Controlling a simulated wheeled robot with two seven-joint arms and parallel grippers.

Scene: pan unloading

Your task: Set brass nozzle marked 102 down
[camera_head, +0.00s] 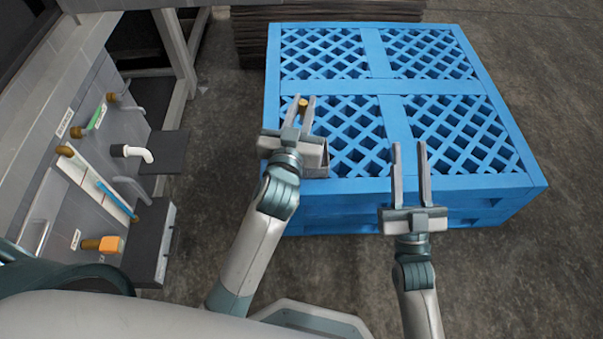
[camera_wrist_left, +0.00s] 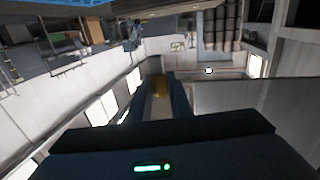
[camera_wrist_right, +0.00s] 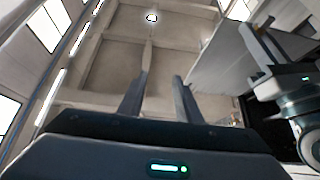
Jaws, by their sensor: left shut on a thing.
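The brass nozzle (camera_head: 303,104) is a small gold-coloured piece between the fingers of my left gripper (camera_head: 301,112). My left gripper is shut on it and holds it over the left part of the blue pallet (camera_head: 374,100). The nozzle also shows between the fingers in the left wrist view (camera_wrist_left: 159,86). Its marking cannot be read. My right gripper (camera_head: 409,160) is open and empty near the pallet's front edge. Its parted fingers also show in the right wrist view (camera_wrist_right: 160,85).
A grey workbench panel (camera_head: 95,165) on the left carries several labelled fittings, among them a white bent pipe (camera_head: 138,153) and an orange-capped piece (camera_head: 108,244). The pallet's lattice top is bare. Grey floor (camera_head: 225,100) lies between panel and pallet.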

